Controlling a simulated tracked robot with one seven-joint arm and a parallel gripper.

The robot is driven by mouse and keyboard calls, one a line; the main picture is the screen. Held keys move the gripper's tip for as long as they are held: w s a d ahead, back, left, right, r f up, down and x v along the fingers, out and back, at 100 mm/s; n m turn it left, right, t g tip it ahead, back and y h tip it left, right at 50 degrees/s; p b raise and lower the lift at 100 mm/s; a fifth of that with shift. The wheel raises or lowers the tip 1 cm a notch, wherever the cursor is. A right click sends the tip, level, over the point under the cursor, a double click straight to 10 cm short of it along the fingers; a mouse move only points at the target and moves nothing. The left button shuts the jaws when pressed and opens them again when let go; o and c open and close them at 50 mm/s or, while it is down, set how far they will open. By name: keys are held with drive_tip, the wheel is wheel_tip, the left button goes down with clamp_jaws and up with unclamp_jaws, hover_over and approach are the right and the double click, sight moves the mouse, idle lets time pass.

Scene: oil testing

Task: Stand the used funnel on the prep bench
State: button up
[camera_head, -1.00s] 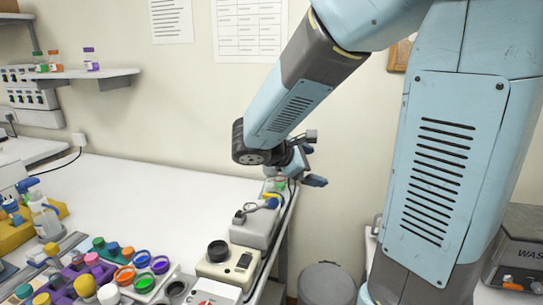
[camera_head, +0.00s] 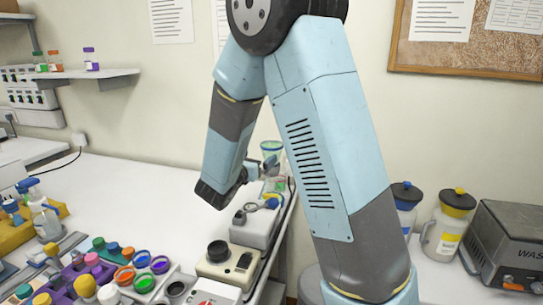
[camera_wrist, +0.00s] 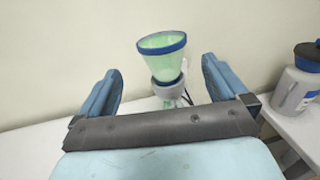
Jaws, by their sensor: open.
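The funnel is a pale green, see-through cone with a blue rim. In the wrist view the funnel (camera_wrist: 163,62) is upright, its lower end at a grey ring-shaped part. In the head view the funnel (camera_head: 271,150) shows at the far right end of the white bench (camera_head: 150,185), partly behind my arm. My gripper (camera_wrist: 161,88) is open and empty, with one blue finger on each side of the funnel in the picture. I cannot tell how far the funnel is from the fingers. In the head view my gripper (camera_head: 267,169) is small and partly hidden.
A grey instrument (camera_head: 254,229) and a beige device with a black knob (camera_head: 224,264) line the bench's right edge. Coloured pots (camera_head: 125,275) crowd the front left. Mid-bench is clear. Jugs (camera_head: 447,226) and a waste box (camera_head: 510,245) stand on the right; one jug (camera_wrist: 296,92) shows in the wrist view.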

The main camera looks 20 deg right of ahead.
sight(272, 144)
drive_tip(key=x, duration=1)
drive_tip(key=shift+w+d+r, duration=0.1)
drive_tip(key=shift+w+d, duration=0.05)
drive_tip(key=shift+d, duration=0.15)
drive_tip(key=c, duration=1)
